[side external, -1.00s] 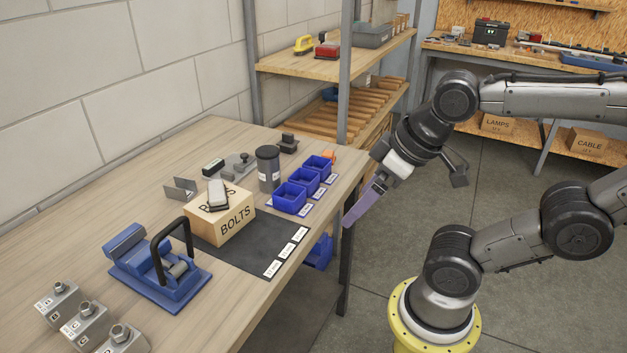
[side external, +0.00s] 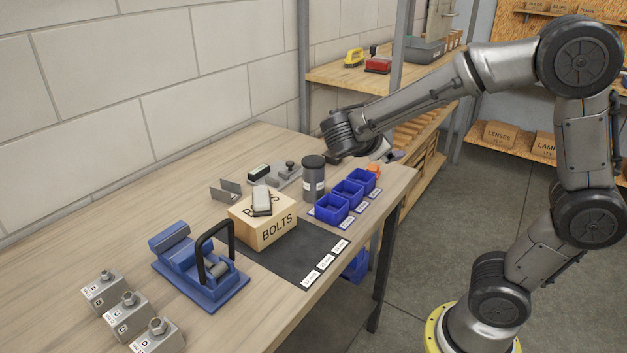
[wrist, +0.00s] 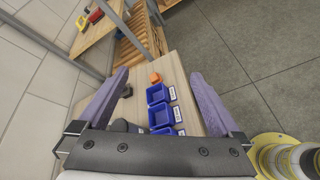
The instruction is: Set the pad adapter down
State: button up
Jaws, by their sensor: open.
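I cannot tell for sure which thing is the pad adapter. My gripper (side external: 390,156) is over the far right end of the bench, mostly hidden behind my wrist in the side external view. In the wrist view my gripper (wrist: 159,75) has its two purple fingers wide apart with nothing held between them. An orange piece (wrist: 155,78) shows between the fingers, on the bench below. It also shows in the side external view (side external: 374,169). A small dark object (wrist: 127,90) is beside the left finger. A grey plate with a dark knob (side external: 284,175) lies on the bench.
Blue bins (side external: 331,209) stand in a row by the bench's right edge, next to a dark canister (side external: 314,180). A BOLTS box (side external: 268,226) sits on a black mat (side external: 296,265). A blue clamp fixture (side external: 202,285) is nearer. A shelf post (side external: 303,80) stands behind.

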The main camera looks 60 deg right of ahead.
jog(key=w+a+f+n+t+h, duration=0.35)
jog(key=w+n, duration=0.25)
jog(key=w, duration=0.4)
jog(key=n+t+y, duration=0.1)
jog(key=n+t, duration=0.3)
jog(key=n, duration=0.2)
send_near(314, 156)
jog(key=x, duration=0.2)
jog(key=shift+w+d+f, duration=0.15)
jog(key=shift+d+f, duration=0.15)
jog(key=shift+f+x, duration=0.1)
jog(key=shift+x, duration=1.25)
jog(key=shift+f+x, duration=0.15)
jog(key=shift+x, duration=1.2)
jog(key=shift+c, duration=0.3)
grip_shut()
jog(key=shift+r, duration=0.25)
